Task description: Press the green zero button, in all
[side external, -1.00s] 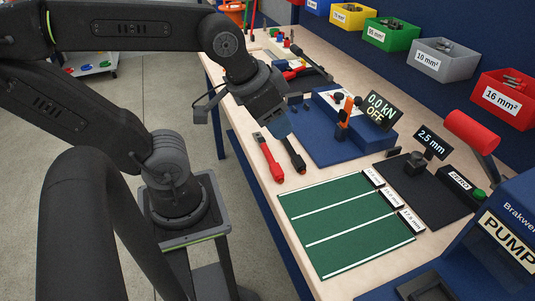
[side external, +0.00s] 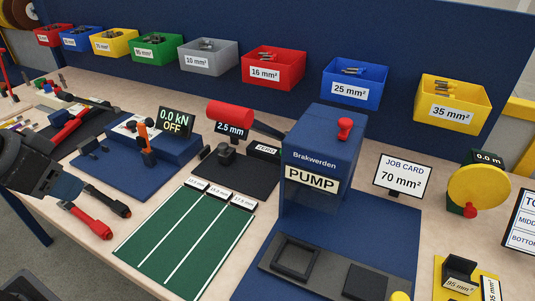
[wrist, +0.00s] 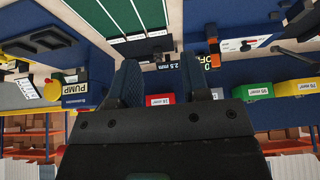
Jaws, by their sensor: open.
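The small black block labelled ZERO (side external: 265,150) stands at the back right of a black mat (side external: 242,178) in the side external view. Its green button cannot be made out there now; the blue pump cabinet is close on that side. A display reading 2.5 mm (side external: 232,130) stands behind a dark gauge (side external: 226,154) on the same mat. My gripper (side external: 72,190) is at the left edge, well left of the mat, near a red-handled tool (side external: 92,222). In the wrist view my gripper (wrist: 158,82) is open, with nothing between its fingers.
The pump cabinet (side external: 318,148) stands right of the mat. A red-headed lever (side external: 230,114) reaches behind the mat. A green striped board (side external: 185,240) lies in front. A blue press base (side external: 130,172) with an orange-handled part is between my gripper and the mat.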

